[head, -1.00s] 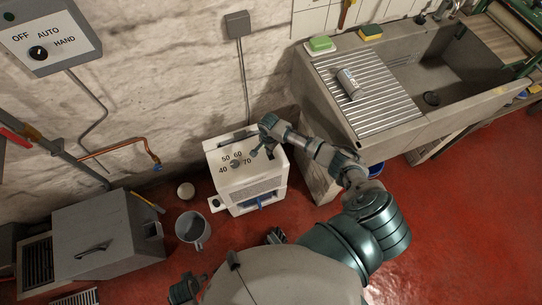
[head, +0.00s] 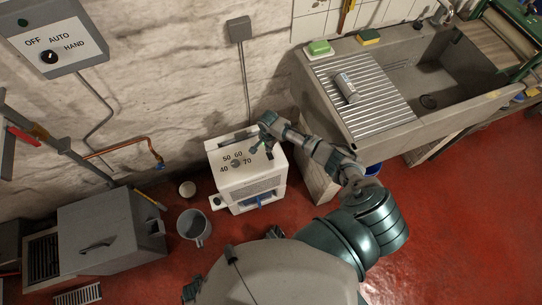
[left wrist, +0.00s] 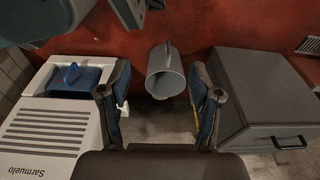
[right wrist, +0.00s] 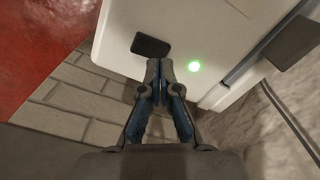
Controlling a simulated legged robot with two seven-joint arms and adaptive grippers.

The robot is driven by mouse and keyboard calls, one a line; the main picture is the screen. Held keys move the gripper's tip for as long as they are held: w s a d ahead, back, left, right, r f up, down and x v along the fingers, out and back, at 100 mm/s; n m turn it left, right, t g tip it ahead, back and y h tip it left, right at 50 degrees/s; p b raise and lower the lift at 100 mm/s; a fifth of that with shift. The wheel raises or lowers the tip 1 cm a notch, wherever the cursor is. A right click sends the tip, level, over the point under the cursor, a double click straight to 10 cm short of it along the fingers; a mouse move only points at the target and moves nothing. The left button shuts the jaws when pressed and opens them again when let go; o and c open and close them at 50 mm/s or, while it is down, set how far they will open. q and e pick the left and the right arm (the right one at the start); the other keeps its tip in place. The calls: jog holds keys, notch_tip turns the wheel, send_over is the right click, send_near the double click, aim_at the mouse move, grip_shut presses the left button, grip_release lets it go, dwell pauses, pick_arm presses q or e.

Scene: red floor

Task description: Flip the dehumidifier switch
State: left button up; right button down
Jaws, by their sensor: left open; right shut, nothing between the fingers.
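The white dehumidifier (head: 252,188) stands on the red floor against the wall, with a dial (head: 236,163) on top marked 40 to 70. In the right wrist view its white casing (right wrist: 200,25) shows a black switch (right wrist: 150,46) and a lit green light (right wrist: 194,66). My right gripper (right wrist: 160,64) is shut and empty, its tips close beside the switch; I cannot tell if they touch. In the head view my right gripper (head: 262,136) is over the back right of the top. My left gripper (left wrist: 160,88) is open and empty, away from the switch.
A grey bucket (head: 193,226) stands left of the dehumidifier, beside a grey lidded box (head: 110,238). A stone sink (head: 390,130) is at the right. A grey OFF/AUTO/HAND control box (head: 50,38) hangs on the wall. The red floor at lower right is clear.

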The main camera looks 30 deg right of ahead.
jog(key=shift+r+p, duration=0.45)
jog(key=shift+r, duration=0.05)
jog(key=shift+r+p, duration=0.6)
jog(key=shift+p, duration=0.1)
jog(key=shift+r+p, duration=0.5)
jog(key=shift+p, duration=0.05)
pick_arm(q)
jog(key=s+a+f+p, duration=0.1)
jog(key=s+f, duration=0.6)
jog(key=s, duration=0.2)
jog(key=shift+s+a+g, duration=0.2)
jog(key=shift+a+g, duration=0.1)
jog(key=shift+a, duration=0.05)
pick_arm(e)
jog(key=shift+r, duration=0.4)
